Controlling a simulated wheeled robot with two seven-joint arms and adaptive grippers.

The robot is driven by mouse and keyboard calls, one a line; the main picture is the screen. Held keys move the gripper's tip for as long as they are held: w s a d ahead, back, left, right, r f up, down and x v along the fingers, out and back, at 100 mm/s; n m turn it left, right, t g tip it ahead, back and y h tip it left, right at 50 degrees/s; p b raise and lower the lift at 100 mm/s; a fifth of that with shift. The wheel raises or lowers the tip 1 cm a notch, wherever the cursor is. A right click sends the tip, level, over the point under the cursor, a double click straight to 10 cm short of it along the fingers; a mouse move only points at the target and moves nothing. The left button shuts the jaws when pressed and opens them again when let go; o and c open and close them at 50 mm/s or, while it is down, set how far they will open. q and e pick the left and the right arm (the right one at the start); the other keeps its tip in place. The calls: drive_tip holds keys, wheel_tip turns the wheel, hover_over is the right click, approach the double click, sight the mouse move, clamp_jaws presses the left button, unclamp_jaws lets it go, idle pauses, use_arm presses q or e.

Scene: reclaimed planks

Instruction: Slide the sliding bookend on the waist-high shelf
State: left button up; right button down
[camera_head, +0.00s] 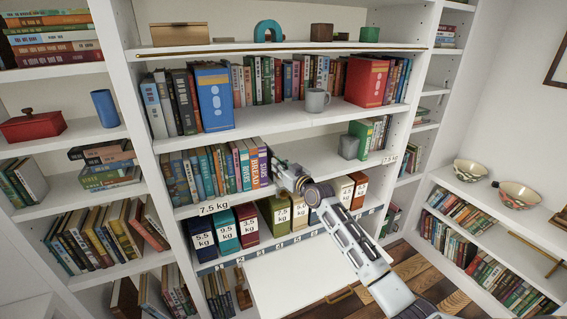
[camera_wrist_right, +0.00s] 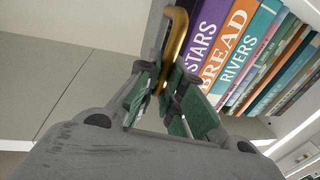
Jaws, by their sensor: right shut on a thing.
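The sliding bookend (camera_wrist_right: 175,38) shows in the right wrist view as an upright brass-coloured bar with a curved top. It stands beside the purple STARS book (camera_wrist_right: 207,32), at the end of the book row. My right gripper (camera_wrist_right: 160,86) is shut on the bar, with green pads on either side of it. In the head view my right gripper (camera_head: 278,172) reaches onto the waist-high shelf (camera_head: 318,165), just right of the purple book (camera_head: 262,161). The bookend is too small or hidden to make out there. My left gripper is not in view.
The row of books (camera_head: 205,172) fills the shelf's left part. A grey block (camera_head: 348,147) and green books (camera_head: 361,133) stand at its right, with bare shelf between. Weight-labelled boxes (camera_head: 249,225) line the shelf below. A mug (camera_head: 316,100) stands on the shelf above.

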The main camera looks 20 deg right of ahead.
drive_tip(key=shift+a+p, duration=0.5)
drive_tip(key=shift+a, duration=0.7)
drive_tip(key=c, duration=1.5)
unclamp_jaws()
drive_tip(key=shift+c, duration=0.2)
drive_tip(key=shift+s+d, duration=0.1)
drive_tip(key=shift+s, duration=0.1)
drive_tip(key=v, duration=1.1)
drive_tip(key=shift+s, duration=0.35)
drive_tip(key=shift+d, duration=0.1)
drive_tip(key=shift+f, duration=0.1)
